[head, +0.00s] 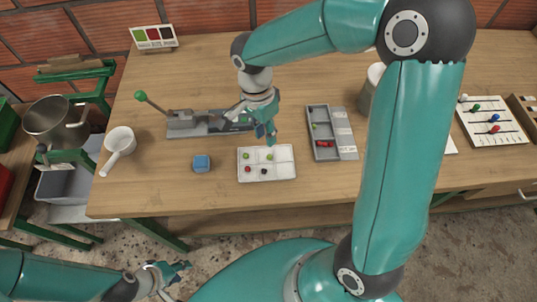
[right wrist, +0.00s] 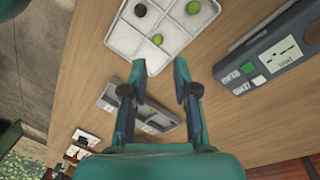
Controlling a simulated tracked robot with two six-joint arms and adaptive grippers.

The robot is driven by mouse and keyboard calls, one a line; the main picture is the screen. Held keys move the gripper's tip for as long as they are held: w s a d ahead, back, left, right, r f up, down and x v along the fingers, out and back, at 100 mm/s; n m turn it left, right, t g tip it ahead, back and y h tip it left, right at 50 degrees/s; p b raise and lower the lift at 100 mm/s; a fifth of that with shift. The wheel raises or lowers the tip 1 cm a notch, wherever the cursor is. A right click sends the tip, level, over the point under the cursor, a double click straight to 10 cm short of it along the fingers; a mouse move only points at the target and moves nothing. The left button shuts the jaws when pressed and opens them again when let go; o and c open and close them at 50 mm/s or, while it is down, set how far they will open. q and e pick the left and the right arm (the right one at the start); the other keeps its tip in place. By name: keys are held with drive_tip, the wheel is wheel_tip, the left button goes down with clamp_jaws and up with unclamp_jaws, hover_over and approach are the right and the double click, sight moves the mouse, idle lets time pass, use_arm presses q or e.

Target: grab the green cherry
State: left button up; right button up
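A white compartment tray (head: 283,174) on the bench holds two green cherries, one in the back left cell (head: 246,156) and one in the back middle (head: 269,157). A red cherry (head: 248,169) and a dark cherry (head: 264,171) lie in its front cells. My right gripper (head: 268,135) points down just behind the tray. In the right wrist view this gripper (right wrist: 160,68) is open and empty, and a green cherry (right wrist: 157,39) shows in the tray (right wrist: 122,40) beyond the fingertips. My left gripper (head: 170,275) is low at the left; its opening is unclear.
A grey sorting tray (head: 323,132) stands right of the white tray. A grey device (head: 185,125) with a green-knobbed lever (head: 140,95) stands behind. The bench front edge is close to the tray.

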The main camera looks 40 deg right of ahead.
sight(269, 155)
drive_tip(key=shift+s+f+p, duration=0.15)
drive_tip(key=shift+s+f, duration=0.1)
drive_tip(key=shift+f, duration=0.95)
drive_tip(key=shift+s+f+p, duration=0.2)
drive_tip(key=shift+s+f, duration=0.05)
drive_tip(key=shift+f, duration=0.95)
drive_tip(key=shift+s+f+p, duration=0.15)
drive_tip(key=shift+s+f, duration=0.1)
drive_tip(key=shift+f, duration=0.95)
drive_tip(key=c, duration=0.4)
